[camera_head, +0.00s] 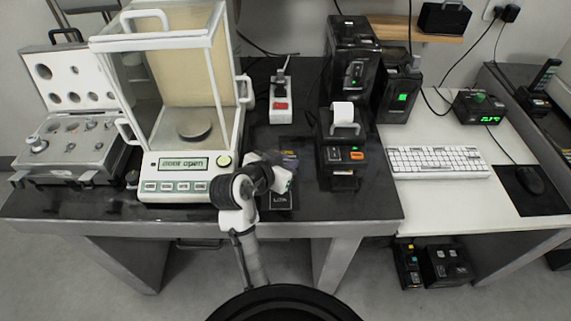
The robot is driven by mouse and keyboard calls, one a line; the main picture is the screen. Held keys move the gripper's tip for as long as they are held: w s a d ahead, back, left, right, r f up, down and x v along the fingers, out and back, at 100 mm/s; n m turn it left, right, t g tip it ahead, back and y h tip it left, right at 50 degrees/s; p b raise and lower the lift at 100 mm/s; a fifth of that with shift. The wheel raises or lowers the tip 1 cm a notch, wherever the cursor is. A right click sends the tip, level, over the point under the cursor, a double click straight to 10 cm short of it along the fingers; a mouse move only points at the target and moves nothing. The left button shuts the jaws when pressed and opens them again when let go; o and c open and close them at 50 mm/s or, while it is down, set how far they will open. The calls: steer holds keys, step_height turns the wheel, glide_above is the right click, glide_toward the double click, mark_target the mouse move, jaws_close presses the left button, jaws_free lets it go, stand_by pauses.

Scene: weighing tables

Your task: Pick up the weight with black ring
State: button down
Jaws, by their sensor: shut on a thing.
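My gripper (284,178) is at the end of my folded white and black arm, over the table just right of the balance. It is small and partly covered by my own wrist. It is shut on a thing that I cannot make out. Several weights sit in the open weight case (20,178) at the left. The largest one, a pale grey weight (38,145), stands at the case's left side. A small dark object (131,180) stands between the case and the balance. I cannot tell which weight carries a black ring.
The balance (172,165) reads "door open", and its round pan (194,131) looks empty. A dark mat (280,203) lies below my gripper. A black printer (341,155) stands to the right. A keyboard (438,162) lies on the white table (430,210).

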mark_target(285, 162)
step_height(285, 162, up, 20)
stand_by(0.6)
